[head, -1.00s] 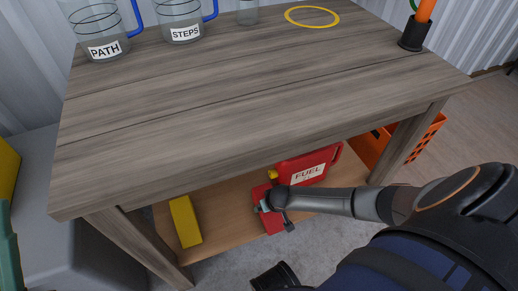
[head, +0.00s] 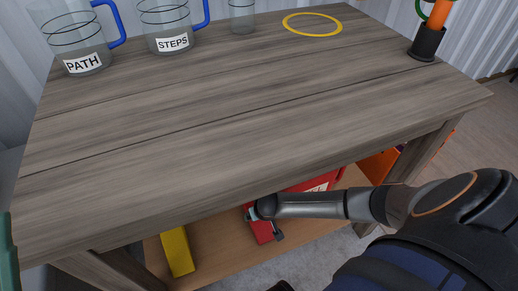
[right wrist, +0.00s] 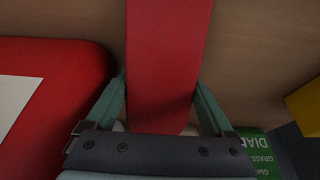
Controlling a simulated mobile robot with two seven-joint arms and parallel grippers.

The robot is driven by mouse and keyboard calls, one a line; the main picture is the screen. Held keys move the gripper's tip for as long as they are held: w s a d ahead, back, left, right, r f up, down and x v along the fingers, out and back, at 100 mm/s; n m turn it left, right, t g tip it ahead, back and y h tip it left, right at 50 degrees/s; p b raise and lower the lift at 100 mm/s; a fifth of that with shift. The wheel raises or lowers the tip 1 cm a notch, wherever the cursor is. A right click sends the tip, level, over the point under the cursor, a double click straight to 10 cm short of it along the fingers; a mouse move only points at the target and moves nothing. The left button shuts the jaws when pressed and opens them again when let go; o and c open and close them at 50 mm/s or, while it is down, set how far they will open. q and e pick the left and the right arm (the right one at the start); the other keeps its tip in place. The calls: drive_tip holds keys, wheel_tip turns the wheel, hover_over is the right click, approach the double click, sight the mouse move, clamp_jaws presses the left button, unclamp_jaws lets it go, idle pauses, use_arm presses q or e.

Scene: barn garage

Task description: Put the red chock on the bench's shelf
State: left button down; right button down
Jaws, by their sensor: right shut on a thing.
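The bench's wooden shelf (head: 215,250) lies low under the grey-brown bench top. My right gripper (head: 252,211) reaches in under the top's front edge and is shut on the red chock (head: 263,231). In the right wrist view the chock (right wrist: 168,60) sits between the two green fingers (right wrist: 164,105), with the shelf surface (right wrist: 255,50) behind it. The chock is over the shelf; whether it touches it I cannot tell. My arm hides part of the chock in the head view.
A red fuel can (head: 335,180) stands on the shelf close beside the chock, partly hidden. A yellow block (head: 177,251) lies on the shelf to the left. An orange crate (head: 379,165) is beyond the right leg. Labelled jugs (head: 172,28) stand on the bench top.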

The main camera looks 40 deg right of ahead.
drive_tip(key=shift+r, duration=0.1)
drive_tip(key=shift+f, duration=0.25)
unclamp_jaws()
